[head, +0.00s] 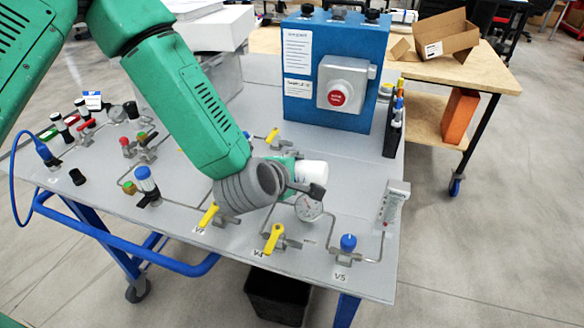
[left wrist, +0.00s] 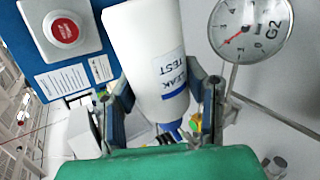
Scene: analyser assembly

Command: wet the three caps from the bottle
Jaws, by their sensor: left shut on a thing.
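My left gripper (head: 306,188) is shut on a white bottle (head: 312,173), held tilted above the panel table near the gauge. In the left wrist view the bottle (left wrist: 142,45) sits between both fingers (left wrist: 163,100), and its LEAK TEST label reads upside down. Its lower end is partly hidden by my gripper. Blue-topped fittings stand on the panel: one at V5 (head: 348,243), one at the left middle (head: 143,176) and one at the far left (head: 42,150). I cannot tell which parts are the three caps. My right gripper is not in view.
A round gauge (head: 308,207) is close beside the bottle; it also shows in the left wrist view (left wrist: 248,30). Yellow-handled valves (head: 273,238) stand near the front edge. A blue box with a red button (head: 338,97) stands behind. A black holder (head: 391,135) is at right.

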